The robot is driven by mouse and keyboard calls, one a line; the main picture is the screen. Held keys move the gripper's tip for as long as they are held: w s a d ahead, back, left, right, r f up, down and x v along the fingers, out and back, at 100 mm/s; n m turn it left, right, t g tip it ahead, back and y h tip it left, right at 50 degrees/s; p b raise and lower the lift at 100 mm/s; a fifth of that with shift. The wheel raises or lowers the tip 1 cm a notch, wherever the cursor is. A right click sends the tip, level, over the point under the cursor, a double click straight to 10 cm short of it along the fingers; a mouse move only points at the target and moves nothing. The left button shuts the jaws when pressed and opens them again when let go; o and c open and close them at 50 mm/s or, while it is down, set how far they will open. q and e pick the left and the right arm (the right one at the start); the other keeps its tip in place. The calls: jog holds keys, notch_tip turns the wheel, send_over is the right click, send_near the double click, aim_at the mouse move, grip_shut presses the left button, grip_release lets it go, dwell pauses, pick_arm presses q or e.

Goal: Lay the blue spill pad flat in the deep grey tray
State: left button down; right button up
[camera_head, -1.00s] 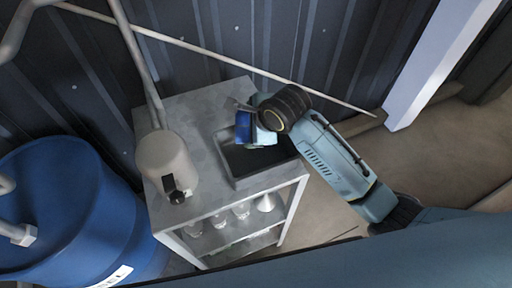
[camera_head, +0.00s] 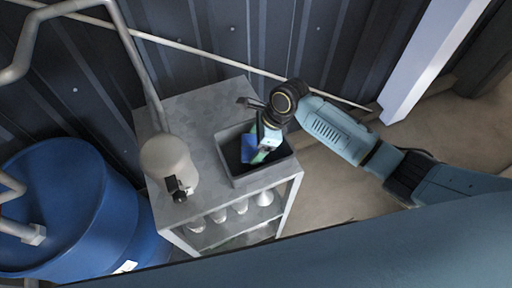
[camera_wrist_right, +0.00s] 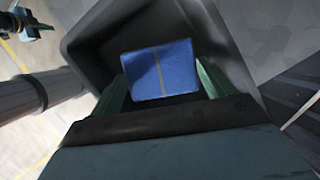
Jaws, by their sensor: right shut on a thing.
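The deep grey tray (camera_head: 262,174) stands on the right side of the grey metal cart top. My right gripper (camera_head: 262,151) points down into its opening, shut on the blue spill pad (camera_head: 248,149). In the right wrist view, the pad (camera_wrist_right: 158,70) is a blue square with a grey stripe, seen between the two green fingers (camera_wrist_right: 160,90). The tray's dark walls (camera_wrist_right: 95,45) surround it there. The pad looks tilted in the head view. I cannot tell whether it touches the tray floor. My left gripper is not in the head view.
Several pale items sit on the shelf below. A large blue drum (camera_head: 70,205) is at the left. The corrugated wall (camera_head: 220,45) runs behind.

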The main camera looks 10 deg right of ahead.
notch_tip(320, 180, down, 3)
jog(key=shift+f, duration=0.1)
jog(key=o, duration=0.6)
jog(key=w+p+v, duration=0.1)
jog(key=v, duration=1.1)
jog(key=shift+s, duration=0.45)
